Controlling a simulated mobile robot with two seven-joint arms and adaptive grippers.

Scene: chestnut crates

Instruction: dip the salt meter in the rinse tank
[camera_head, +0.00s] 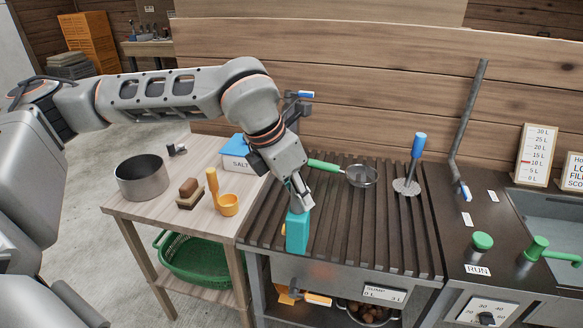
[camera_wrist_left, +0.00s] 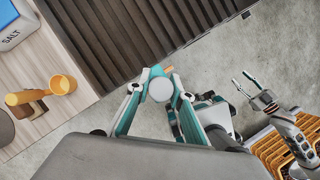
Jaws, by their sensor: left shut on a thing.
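My left gripper (camera_head: 300,203) points down over the slatted drain rack and is shut on the teal salt meter (camera_head: 297,232). The meter hangs upright at the front left of the rack; I cannot tell whether it touches the slats. In the left wrist view the meter's round grey top (camera_wrist_left: 161,90) sits between the two fingers. A metal basin (camera_head: 552,212), seemingly the rinse tank, is at the right edge and partly cut off. A level board (camera_head: 536,155) stands behind it. My right gripper (camera_wrist_left: 244,80) shows only in the left wrist view, open and empty.
A bent pipe (camera_head: 468,120), green knob (camera_head: 482,241) and green tap (camera_head: 537,247) stand toward the basin. A pot (camera_head: 142,178), yellow ladle (camera_head: 228,205) and salt box (camera_head: 236,155) are left.

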